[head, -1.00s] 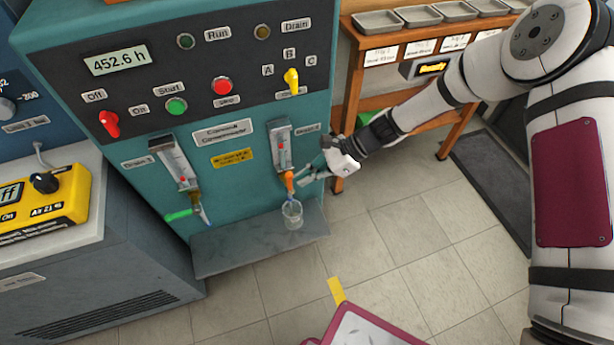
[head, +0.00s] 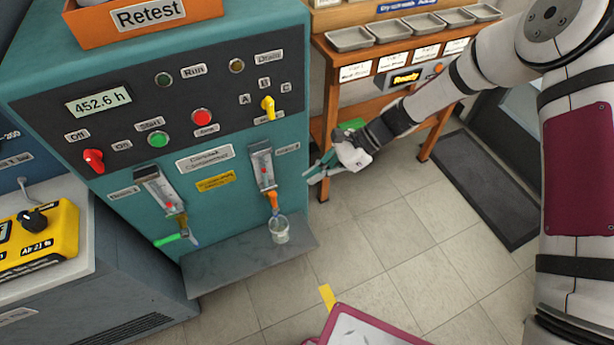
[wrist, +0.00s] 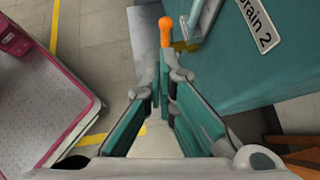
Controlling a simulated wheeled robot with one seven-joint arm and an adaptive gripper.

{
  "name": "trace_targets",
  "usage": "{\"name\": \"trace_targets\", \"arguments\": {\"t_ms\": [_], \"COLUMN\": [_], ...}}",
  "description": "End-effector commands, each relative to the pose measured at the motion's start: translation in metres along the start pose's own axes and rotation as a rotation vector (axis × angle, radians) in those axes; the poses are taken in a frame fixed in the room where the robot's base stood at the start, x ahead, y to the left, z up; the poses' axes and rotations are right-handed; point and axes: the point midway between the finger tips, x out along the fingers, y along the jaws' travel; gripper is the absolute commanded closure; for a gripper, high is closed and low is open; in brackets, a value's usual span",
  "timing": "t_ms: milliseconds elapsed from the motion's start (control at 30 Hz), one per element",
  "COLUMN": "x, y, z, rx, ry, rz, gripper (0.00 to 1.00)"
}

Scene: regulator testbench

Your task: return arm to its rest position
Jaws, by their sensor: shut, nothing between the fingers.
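My gripper (head: 316,173) is shut and empty, in the air just right of the teal panel's edge in the head view. My arm reaches to it from the right. In the wrist view its fingers (wrist: 164,72) converge, with the orange drain handle (wrist: 165,30) showing beyond their tips. In the head view that orange handle (head: 273,200) hangs below the right-hand gauge, apart from my gripper. A clear cup (head: 279,230) stands below it on the grey shelf (head: 230,270). The left drain's green handle (head: 168,240) points left.
The teal machine (head: 225,208) stands close to the left of my gripper. A wooden bench (head: 330,105) with several metal trays is behind it. A pink-edged cart (head: 370,325) is low in front; it also shows in the wrist view (wrist: 50,95). Tiled floor (head: 400,235) is open between.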

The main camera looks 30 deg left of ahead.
Motion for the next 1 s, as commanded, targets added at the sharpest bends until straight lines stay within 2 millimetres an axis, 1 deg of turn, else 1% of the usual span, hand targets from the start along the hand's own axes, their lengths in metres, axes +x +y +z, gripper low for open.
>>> {"name": "trace_targets", "arguments": {"t_ms": [533,633,667,767,867,900,967,1000], "x": [-0.002,-0.009,-0.014,-0.042,-0.081,-0.097,-0.122,-0.138], "y": [0.001,0.002,0.002,0.008,0.019,0.025,0.035,0.042], "z": [0.0,0.003,0.005,0.015,0.03,0.037,0.045,0.051], "rx": [-0.001,-0.016,-0.028,-0.089,-0.178,-0.215,-0.269,-0.303], "ry": [0.0,0.012,0.02,0.065,0.135,0.165,0.211,0.242], "rz": [0.0,-0.001,-0.002,-0.006,-0.006,-0.005,-0.003,-0.001], "gripper": [1.0,1.0,1.0,1.0,1.0,1.0,1.0,1.0]}}
